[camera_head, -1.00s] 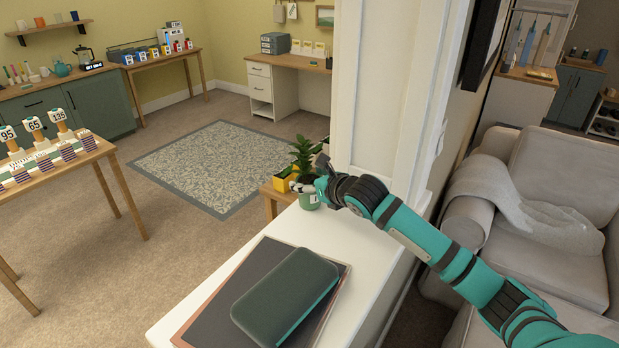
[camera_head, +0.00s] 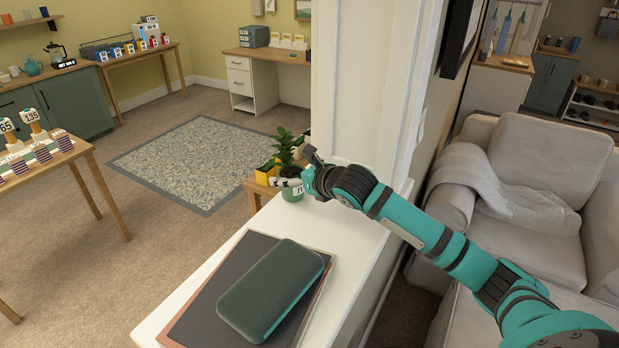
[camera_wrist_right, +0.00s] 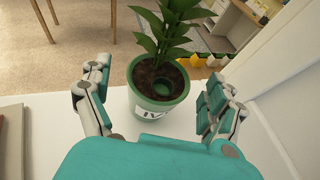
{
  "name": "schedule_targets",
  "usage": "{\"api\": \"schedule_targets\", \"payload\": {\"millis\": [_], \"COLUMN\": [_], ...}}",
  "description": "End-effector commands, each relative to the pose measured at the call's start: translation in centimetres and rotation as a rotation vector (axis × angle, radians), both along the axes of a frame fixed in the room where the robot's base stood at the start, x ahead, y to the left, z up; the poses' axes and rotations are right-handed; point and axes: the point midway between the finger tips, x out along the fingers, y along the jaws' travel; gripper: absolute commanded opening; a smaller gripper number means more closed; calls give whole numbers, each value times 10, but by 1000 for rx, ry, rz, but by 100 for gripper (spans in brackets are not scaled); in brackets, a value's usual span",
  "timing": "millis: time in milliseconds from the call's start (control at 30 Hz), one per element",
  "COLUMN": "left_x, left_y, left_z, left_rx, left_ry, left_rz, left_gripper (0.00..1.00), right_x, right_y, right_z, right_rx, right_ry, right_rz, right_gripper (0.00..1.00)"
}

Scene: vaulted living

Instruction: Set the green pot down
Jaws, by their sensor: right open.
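The green pot (camera_head: 292,194) holds a leafy plant and stands upright at the far end of the white surface (camera_head: 323,228). In the right wrist view the green pot (camera_wrist_right: 158,104) shows dark soil, a pale label and the white top under it. My right gripper (camera_head: 294,178) is at the pot. In the right wrist view its fingers (camera_wrist_right: 156,90) are spread on both sides of the pot, with gaps between them and its wall. The left gripper is out of view.
A dark green case (camera_head: 271,289) lies on a dark flat board (camera_head: 214,314) on the near part of the white surface. A white pillar (camera_head: 362,85) rises close behind my right arm. A yellow pot (camera_head: 266,172) stands on a lower wooden table beyond.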

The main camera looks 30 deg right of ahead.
Motion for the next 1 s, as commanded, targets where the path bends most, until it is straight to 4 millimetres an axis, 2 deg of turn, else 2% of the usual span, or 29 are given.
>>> {"api": "schedule_targets", "payload": {"millis": [300,433,633,1000], "left_x": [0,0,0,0], "left_y": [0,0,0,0], "left_z": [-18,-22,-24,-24], "left_rx": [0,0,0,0], "left_ry": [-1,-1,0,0], "left_rz": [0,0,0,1], "left_gripper": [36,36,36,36], "right_x": [-64,-81,-92,-93], "right_y": [-9,-12,-12,-12], "right_z": [23,31,37,38], "right_rx": [-8,-6,-1,0], "right_ry": [1,0,1,0], "right_rz": [1,-1,0,0], "right_gripper": [92,92,92,92]}}
